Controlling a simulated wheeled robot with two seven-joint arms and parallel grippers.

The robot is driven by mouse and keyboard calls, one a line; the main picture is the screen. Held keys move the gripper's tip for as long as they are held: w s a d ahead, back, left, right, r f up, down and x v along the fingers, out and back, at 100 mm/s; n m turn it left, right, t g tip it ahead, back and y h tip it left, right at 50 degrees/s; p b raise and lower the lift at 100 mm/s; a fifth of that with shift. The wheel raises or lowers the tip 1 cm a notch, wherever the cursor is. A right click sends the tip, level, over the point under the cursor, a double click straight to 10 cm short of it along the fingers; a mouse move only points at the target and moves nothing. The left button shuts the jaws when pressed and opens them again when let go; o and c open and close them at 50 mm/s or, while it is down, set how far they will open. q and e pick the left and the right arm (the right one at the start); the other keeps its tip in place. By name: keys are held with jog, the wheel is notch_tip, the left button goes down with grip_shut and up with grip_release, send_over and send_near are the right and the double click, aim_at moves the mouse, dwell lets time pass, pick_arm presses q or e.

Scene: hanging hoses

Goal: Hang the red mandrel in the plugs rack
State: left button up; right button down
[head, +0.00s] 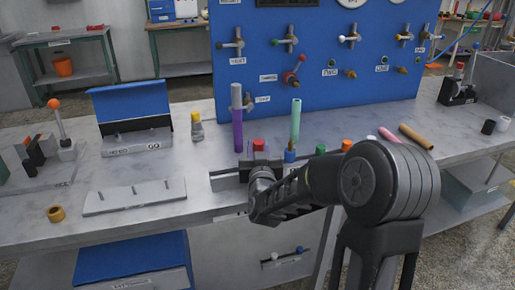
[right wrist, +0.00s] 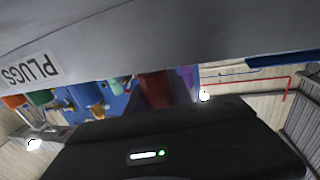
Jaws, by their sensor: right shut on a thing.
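The red mandrel (head: 258,145) shows only as a red top at my right gripper (head: 259,163) in the head view, near the bench's front middle. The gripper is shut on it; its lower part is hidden. In the right wrist view a dark red cylinder (right wrist: 155,88) stands beyond the dark gripper body. The plugs rack (right wrist: 85,45) fills the upper part of that view as a grey surface with an upside-down PLUGS label (right wrist: 30,68). In the head view my arm hides much of the rack area. My left gripper is not in view.
Blue (head: 290,154), green (head: 320,149) and orange (head: 346,145) pieces stand right of the gripper, partly behind my arm. A purple tube (head: 238,130) and a mint tube (head: 296,118) stand behind. A grey pegged plate (head: 135,197) lies left. The blue panel (head: 320,85) rises behind.

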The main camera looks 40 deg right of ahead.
jog(key=shift+f, duration=0.25)
jog(key=c, duration=1.1)
grip_release()
jog(key=shift+o, duration=0.2)
jog(key=v, duration=0.8)
jog(key=shift+w, duration=0.1)
